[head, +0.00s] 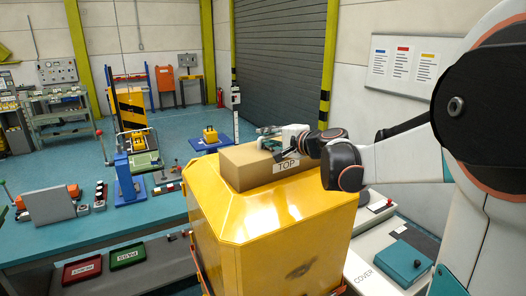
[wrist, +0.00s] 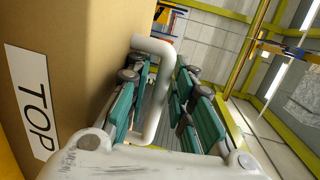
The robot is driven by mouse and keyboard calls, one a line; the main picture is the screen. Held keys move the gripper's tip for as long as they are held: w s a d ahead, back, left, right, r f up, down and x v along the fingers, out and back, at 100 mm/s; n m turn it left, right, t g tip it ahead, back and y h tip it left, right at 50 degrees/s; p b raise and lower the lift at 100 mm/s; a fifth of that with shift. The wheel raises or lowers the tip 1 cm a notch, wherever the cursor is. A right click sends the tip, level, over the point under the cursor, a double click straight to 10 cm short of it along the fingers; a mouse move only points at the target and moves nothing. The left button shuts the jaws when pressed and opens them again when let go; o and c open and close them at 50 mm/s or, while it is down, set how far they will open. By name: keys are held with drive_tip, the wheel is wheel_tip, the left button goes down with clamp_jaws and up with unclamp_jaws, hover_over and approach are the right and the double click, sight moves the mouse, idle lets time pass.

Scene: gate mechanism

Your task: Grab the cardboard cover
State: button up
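The cardboard cover (head: 250,166) is a brown box with a white TOP label, resting on top of a yellow housing (head: 260,215). In the wrist view the cover (wrist: 75,45) fills the left side, its label close to the camera. In the head view my gripper (head: 283,143) is at the cover's right side, partly hidden by the wrist.
A grey panel marked COVER with a teal block (head: 403,262) lies at the lower right. Red (head: 82,269) and green (head: 128,256) trays lie at the lower left. A teal-topped bench (head: 95,235) with devices stands left of the housing.

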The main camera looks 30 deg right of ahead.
drive_tip(key=shift+w+f, duration=0.1)
drive_tip(key=shift+w, duration=0.2)
drive_tip(key=shift+s+r, duration=0.2)
drive_tip(key=shift+s, duration=0.25)
drive_tip(key=shift+s+d, duration=0.1)
drive_tip(key=c, duration=0.3)
drive_tip(key=shift+w, duration=0.25)
clamp_jaws()
drive_tip(key=shift+r, duration=0.1)
